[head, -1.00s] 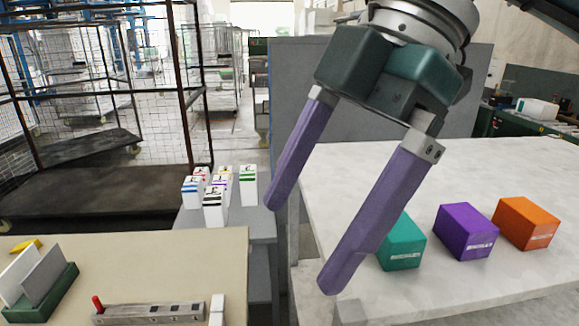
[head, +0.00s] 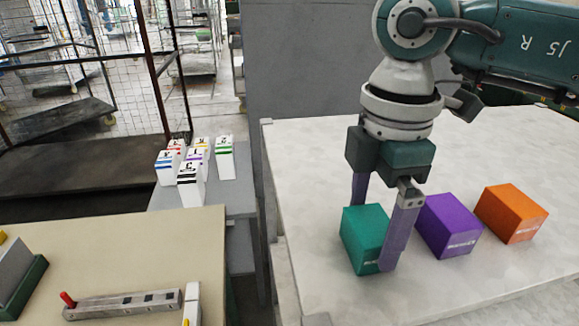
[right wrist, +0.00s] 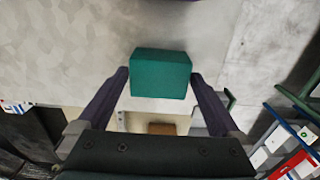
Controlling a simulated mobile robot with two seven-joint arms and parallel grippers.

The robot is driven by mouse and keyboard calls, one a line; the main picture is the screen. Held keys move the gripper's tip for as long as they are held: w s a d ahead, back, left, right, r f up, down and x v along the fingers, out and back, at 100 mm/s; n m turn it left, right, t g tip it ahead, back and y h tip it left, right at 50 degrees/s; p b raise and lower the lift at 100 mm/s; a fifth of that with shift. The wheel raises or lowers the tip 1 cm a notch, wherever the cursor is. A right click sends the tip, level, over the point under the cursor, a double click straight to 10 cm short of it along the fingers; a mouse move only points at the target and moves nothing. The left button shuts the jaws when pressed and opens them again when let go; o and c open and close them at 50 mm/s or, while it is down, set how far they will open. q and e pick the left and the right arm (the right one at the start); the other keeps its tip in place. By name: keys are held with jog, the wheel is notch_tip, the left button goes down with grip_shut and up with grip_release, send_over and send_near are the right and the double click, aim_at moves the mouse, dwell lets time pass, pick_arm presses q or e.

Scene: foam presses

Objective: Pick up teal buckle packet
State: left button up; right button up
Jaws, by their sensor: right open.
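The teal buckle packet (head: 361,236) is a box on the white table, the leftmost of three boxes in the head view. In the right wrist view the teal packet (right wrist: 161,74) sits between and just beyond the fingertips. My right gripper (head: 376,235) points down at the packet, with one purple finger in front of it and the other behind. The near finger hides part of the packet's right side in the head view. My left gripper is not in view.
A purple box (head: 449,226) stands close to the right of the near finger, and an orange box (head: 512,213) is beyond it. The white table (head: 320,150) is clear behind. Several white packets stand on a grey table (head: 229,190) at left.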

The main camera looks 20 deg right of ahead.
jog(key=shift+f, duration=0.55)
jog(key=shift+c, duration=0.2)
jog(key=c, duration=1.2)
jog(key=shift+r, duration=0.1)
